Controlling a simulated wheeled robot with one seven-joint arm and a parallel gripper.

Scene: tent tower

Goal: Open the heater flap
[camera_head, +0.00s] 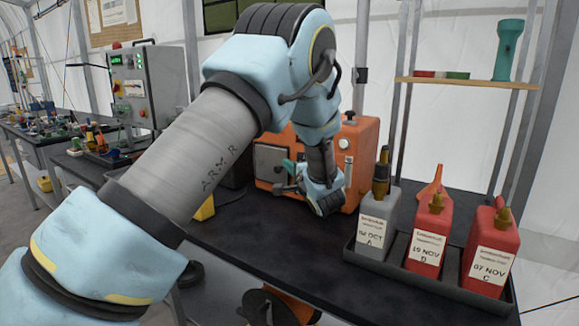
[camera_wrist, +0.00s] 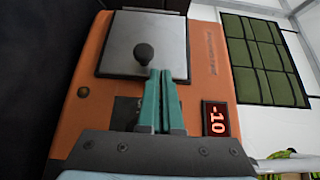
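The orange heater (camera_head: 362,150) stands on the dark bench, partly hidden behind my arm. Its grey square flap (camera_head: 268,160) is on the front face. In the wrist view the flap (camera_wrist: 125,38) has a dark round knob (camera_wrist: 144,53) near its lower edge. The flap looks closed or nearly so; I cannot tell if it is slightly ajar. My gripper (camera_wrist: 161,72) has its teal fingers close together with nothing visible between them. The fingertips overlap the flap's lower edge in view, just right of the knob. I cannot tell whether they touch it.
A red display (camera_wrist: 216,119) on the heater reads -10. A tray (camera_head: 425,290) with a grey can (camera_head: 375,222) and two red cans (camera_head: 428,235) stands right of the heater. A grey control box (camera_head: 150,85) is at the left. Bare bench lies before the heater.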

